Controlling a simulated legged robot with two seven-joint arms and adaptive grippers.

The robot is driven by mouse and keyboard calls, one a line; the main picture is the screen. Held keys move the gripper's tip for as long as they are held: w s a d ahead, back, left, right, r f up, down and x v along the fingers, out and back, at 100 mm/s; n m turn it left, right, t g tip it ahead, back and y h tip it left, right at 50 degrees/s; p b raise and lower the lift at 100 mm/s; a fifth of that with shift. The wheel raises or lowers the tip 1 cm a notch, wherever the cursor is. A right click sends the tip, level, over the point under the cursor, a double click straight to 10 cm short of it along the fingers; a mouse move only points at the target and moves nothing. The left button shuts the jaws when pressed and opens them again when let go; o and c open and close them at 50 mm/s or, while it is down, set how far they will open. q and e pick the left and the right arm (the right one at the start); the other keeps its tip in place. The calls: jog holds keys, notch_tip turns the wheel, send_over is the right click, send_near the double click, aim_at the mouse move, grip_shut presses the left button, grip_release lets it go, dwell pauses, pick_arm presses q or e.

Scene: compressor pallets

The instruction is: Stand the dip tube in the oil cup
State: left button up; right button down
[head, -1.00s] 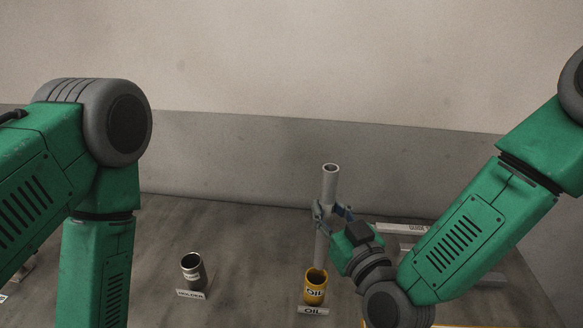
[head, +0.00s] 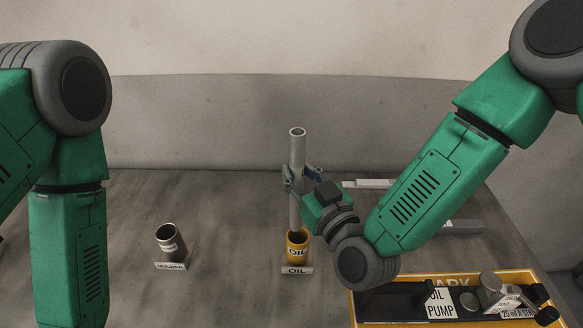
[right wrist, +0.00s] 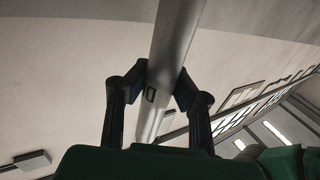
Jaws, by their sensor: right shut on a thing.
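The dip tube (head: 297,155) is a long grey pipe, held close to upright. My right gripper (head: 300,180) is shut on it around mid-length; in the right wrist view both fingers (right wrist: 160,90) press on the tube (right wrist: 175,45) from either side. The oil cup (head: 298,250) is yellow, marked OIL, and stands on the table. The tube's lower end meets the cup's far rim in the head view; I cannot tell whether it is inside or behind. My left gripper is out of view.
A dark holder cup (head: 171,243) with a HOLDER label stands to the left. A yellow-edged pallet (head: 352,310) with an oil pump lies at lower right. Light bars (head: 370,184) lie behind my right arm. The table between holder and oil cup is clear.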

aim_at(298, 204)
jog(key=f+b, duration=0.1)
jog(key=f, duration=0.1)
jog(key=f+b, duration=0.2)
jog(key=f, duration=0.1)
jog(key=f+b, duration=0.2)
jog(key=shift+s+f, duration=0.25)
jog(key=shift+f, duration=0.05)
jog(key=shift+d+f+b, duration=0.45)
jog(key=shift+f+b, duration=0.1)
jog(key=shift+f, duration=0.15)
jog(key=shift+w+d+f, duration=0.2)
jog(key=shift+w, duration=0.05)
jog(key=shift+a+r, duration=0.2)
jog(key=c, duration=1.8)
grip_release()
jog(key=shift+a, duration=0.35)
jog(key=shift+d, duration=0.2)
jog(key=shift+s+d, duration=0.1)
jog(key=shift+d, duration=0.1)
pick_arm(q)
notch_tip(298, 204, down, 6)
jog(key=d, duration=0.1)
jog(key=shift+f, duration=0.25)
pick_arm(e)
jog(key=shift+v, duration=3.65)
